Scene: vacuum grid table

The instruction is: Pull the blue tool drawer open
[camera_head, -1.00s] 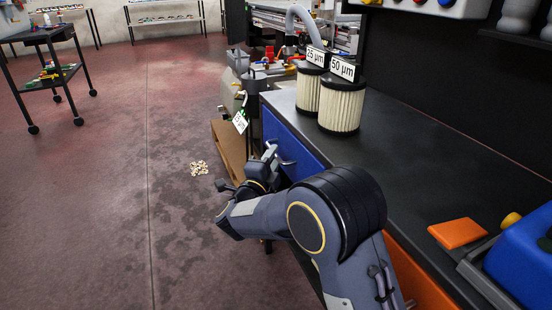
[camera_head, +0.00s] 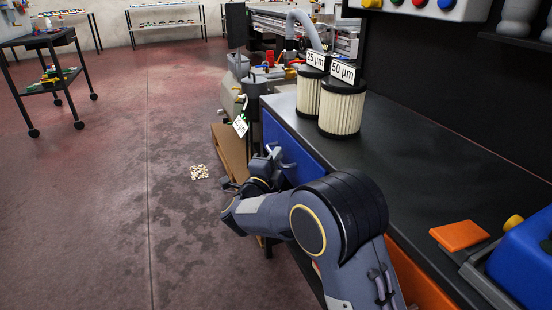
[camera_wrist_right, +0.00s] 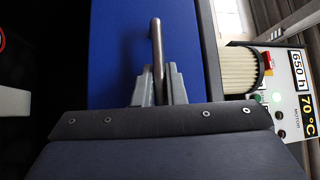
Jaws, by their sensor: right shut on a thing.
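The blue drawer (camera_head: 296,152) is in the front of the dark workbench, its face partly hidden by my right arm in the head view. In the right wrist view the blue drawer front (camera_wrist_right: 112,45) fills the middle, with a metal bar handle (camera_wrist_right: 156,40) standing out from it. My right gripper (camera_wrist_right: 160,85) is shut on the handle, one finger on each side of the bar. In the head view the right gripper (camera_head: 270,160) is at the drawer front, small and partly hidden behind its own wrist. My left gripper is in neither view.
Two filters, labelled 25 µm (camera_head: 308,98) and 50 µm (camera_head: 342,108), stand on the bench top (camera_head: 400,160). An orange block (camera_head: 459,236) lies near a blue case (camera_head: 522,255). A small pile (camera_head: 199,172) lies on the open floor to the left.

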